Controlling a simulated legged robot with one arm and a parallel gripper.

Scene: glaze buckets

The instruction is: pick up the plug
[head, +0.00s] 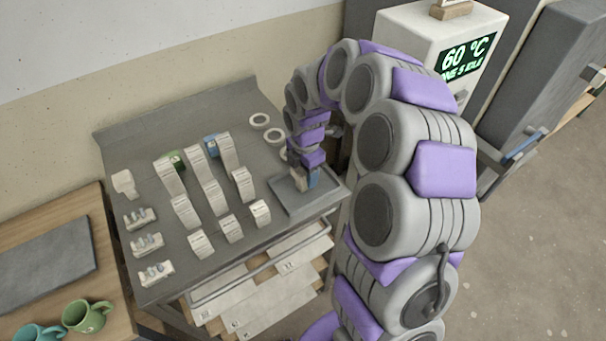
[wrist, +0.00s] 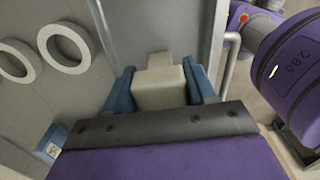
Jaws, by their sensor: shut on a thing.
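In the wrist view the plug (wrist: 160,88) is a pale, cream-coloured block with a narrower stepped end. My gripper (wrist: 160,78) has its two blue fingers against the plug's left and right sides, shut on it. In the head view my gripper (head: 305,179) points down over the grey tray (head: 285,207) at the right end of the grey bench. Only a small pale bit of the plug (head: 297,174) shows there. The fingers hide much of it, and I cannot tell whether it touches the tray.
The grey bench (head: 135,160) holds rows of pale stepped pieces (head: 200,166), several pale rings (head: 260,120), and small racks (head: 145,244) at the left. Open drawers (head: 262,290) stick out below. A white kiln-like box (head: 420,35) stands behind my arm. Mugs (head: 88,315) stand at lower left.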

